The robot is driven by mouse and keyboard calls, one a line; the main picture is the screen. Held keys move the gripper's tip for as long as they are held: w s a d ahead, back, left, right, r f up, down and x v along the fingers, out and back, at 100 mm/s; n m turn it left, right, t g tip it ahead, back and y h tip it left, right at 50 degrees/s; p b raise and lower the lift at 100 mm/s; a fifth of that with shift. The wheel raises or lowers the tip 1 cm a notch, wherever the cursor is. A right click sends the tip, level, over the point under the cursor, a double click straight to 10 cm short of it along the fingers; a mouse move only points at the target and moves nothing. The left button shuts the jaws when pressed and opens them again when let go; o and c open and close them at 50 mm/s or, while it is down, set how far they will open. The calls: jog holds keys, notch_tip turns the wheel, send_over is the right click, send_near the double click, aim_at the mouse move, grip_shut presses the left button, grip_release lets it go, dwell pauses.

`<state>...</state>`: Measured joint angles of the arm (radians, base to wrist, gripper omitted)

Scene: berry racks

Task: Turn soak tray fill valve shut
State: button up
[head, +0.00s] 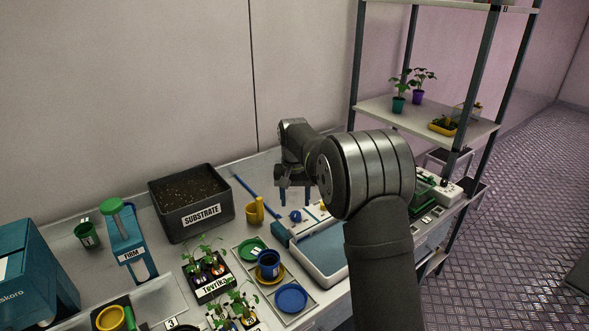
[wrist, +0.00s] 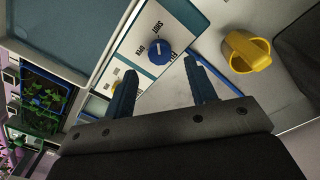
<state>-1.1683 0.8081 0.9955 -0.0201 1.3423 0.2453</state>
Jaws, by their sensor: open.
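The fill valve is a round blue knob (wrist: 160,51) on a pale and teal panel in the wrist view, with the words SHUT and OPEN printed beside it. A light mark shows on the knob, but its exact setting is hard to tell. The knob also shows in the head view (head: 295,216), at the back of the soak tray (head: 301,262), a white tray with blue-grey water. My gripper (wrist: 162,76) is open and empty, its two blue fingers pointing toward the panel. In the head view my gripper (head: 296,194) hangs above the knob, apart from it.
A yellow mug (head: 255,212) stands left of the knob, close to one finger in the wrist view (wrist: 245,52). A black substrate bin (head: 196,222) is further left. Blue (head: 291,298) and green saucers lie in front. A shelf rack stands at right.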

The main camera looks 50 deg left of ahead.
aim_at(296, 214)
notch_tip(296, 214, up, 13)
jog(key=shift+s+f, duration=0.1)
jog(key=shift+f, duration=0.05)
dwell(0.6)
notch_tip(296, 214, down, 18)
jog(key=shift+r, duration=0.25)
dwell(0.3)
